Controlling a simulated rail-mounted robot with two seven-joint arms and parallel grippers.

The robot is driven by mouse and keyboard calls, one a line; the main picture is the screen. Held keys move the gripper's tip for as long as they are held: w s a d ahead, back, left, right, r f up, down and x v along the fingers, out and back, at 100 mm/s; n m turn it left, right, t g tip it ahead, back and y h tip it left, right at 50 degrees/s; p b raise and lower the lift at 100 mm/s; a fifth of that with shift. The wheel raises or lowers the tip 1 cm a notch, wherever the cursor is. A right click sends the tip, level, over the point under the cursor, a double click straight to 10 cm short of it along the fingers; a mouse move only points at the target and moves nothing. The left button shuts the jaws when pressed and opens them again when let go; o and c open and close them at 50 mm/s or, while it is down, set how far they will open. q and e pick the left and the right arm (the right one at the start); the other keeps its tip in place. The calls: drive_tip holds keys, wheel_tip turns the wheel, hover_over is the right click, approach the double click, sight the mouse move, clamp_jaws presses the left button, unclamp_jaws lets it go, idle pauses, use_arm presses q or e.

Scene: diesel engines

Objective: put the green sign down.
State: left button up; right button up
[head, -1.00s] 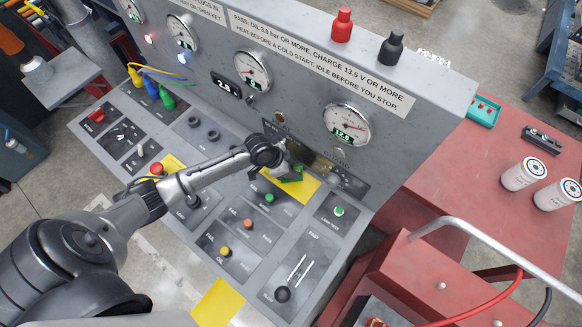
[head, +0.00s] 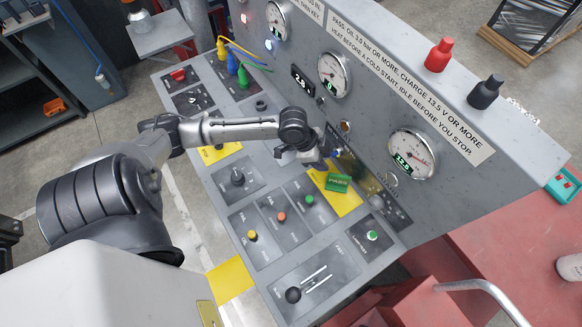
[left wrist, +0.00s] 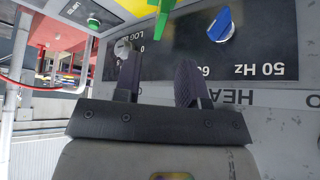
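The small green sign (head: 337,183) rests on the yellow patch (head: 347,201) on the sloping grey panel, its lettering too small to read. My left gripper (head: 318,160) is just up and left of the sign in the head view, with a small gap between them. In the left wrist view the two dark fingers (left wrist: 158,75) are apart with nothing between them. A green piece, seemingly the sign (left wrist: 163,15), shows beyond the fingertips at the top edge, partly cut off. My right gripper is not in view.
Gauges (head: 412,153) and a lettered wall rise behind the panel. Knobs and buttons surround the patch, including a green button (head: 372,235) and a black lever knob (head: 293,295). Red (head: 438,55) and black (head: 485,92) caps stand on the top ledge. Another yellow patch (head: 230,280) is bare.

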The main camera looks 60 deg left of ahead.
use_arm(q)
drive_tip(key=s+d+f+n, duration=0.1)
drive_tip(key=s+d+f, duration=0.4)
drive_tip(key=s+d, duration=0.5)
drive_tip(key=s+d+r+n+g+y, duration=0.1)
drive_tip(key=s+n+y, duration=0.3)
drive_tip(key=s, duration=0.7)
drive_tip(key=shift+d+r+n, duration=0.35)
drive_tip(key=shift+d+n, duration=0.15)
drive_tip(key=shift+d, duration=0.05)
drive_tip(key=shift+c, duration=0.2)
